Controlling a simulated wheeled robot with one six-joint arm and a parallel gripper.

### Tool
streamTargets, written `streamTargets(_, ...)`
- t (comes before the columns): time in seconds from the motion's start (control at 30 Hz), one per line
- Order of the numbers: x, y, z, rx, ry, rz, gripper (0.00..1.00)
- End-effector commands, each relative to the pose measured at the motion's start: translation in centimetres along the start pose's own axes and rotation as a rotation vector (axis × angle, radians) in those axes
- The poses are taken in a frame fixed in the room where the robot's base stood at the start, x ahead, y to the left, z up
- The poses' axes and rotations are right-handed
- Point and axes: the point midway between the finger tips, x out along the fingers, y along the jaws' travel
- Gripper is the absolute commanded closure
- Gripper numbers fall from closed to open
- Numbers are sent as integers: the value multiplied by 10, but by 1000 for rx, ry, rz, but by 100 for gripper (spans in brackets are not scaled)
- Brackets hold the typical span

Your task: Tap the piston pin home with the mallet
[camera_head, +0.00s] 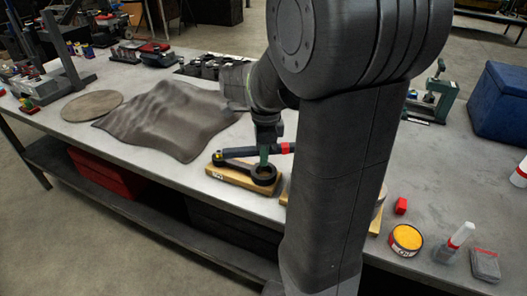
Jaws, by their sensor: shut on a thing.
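My gripper (264,154) is above the near edge of the workbench, pointing down. It is shut on a dark bar-like tool with a red band, which looks like the mallet (238,152). The tool lies roughly level across the jaws; its right end passes behind my arm, so its head cannot be made out. Just below is a dark connecting rod (240,168) on a wooden block (228,177), its large ring under the gripper. I cannot tell whether the tool touches the rod. The piston and its pin cannot be made out; my arm hides part of the bench.
A crumpled grey cloth (165,118) and a round board (92,105) lie to the left. A yellow-topped tin (406,238), a red block (401,205) and a white-capped bottle (455,242) stand at the right front. A green fixture (436,95) stands behind them.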

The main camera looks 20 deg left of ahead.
Motion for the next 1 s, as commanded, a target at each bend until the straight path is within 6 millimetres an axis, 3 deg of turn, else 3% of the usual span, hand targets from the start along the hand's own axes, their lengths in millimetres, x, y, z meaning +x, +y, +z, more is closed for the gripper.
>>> streamTargets(0.27, 60, 1, -3, 0, 1, 2, 100)
streamTargets(0.3, 52, 0, -2, 0, 0, 0, 100)
streamTargets(0.57, 48, 2, -2, 3, -1, 7, 100)
streamTargets(1.0, -17, 0, 1, 0, 0, 1, 100)
